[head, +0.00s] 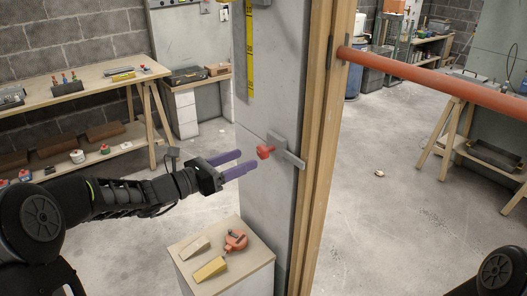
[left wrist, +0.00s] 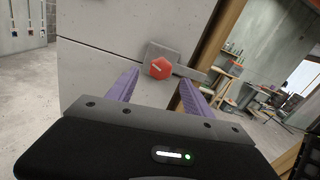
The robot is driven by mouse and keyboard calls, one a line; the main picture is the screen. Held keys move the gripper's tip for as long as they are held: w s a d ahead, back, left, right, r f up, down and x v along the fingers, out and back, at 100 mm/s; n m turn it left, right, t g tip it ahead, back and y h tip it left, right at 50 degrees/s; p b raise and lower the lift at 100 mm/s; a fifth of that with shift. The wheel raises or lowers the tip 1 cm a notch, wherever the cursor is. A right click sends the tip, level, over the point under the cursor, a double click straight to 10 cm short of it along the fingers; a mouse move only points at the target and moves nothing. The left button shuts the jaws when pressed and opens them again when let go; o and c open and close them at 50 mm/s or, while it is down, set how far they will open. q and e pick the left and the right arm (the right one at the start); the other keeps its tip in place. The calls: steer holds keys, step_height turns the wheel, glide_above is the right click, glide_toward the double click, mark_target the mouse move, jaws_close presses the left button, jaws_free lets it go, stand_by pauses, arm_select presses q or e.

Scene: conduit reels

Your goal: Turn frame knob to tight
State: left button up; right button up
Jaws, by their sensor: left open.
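The frame knob (head: 265,152) is red and sits on a grey metal plate (head: 287,150) on the grey panel beside the wooden door frame (head: 318,130). In the left wrist view the red knob (left wrist: 160,68) shows a pale line on its face and lies ahead, between the two purple fingers. My left gripper (head: 236,163) is open and empty, with its fingertips a short way left of the knob and apart from it. The left gripper also shows in the left wrist view (left wrist: 158,92). My right gripper is not in view.
A small cabinet (head: 258,262) below the knob holds wooden wedges (head: 210,269) and a red tool (head: 236,240). A red conduit (head: 440,78) runs from the frame to the right. Workbenches (head: 90,88) stand at the left. The floor at right centre is mostly clear.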

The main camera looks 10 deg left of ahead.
mark_target(260, 153)
arm_select(q)
steer(key=shift+p+x, duration=0.6)
steer(key=shift+x, duration=3.35)
steer(key=shift+s, duration=0.1)
jaws_close()
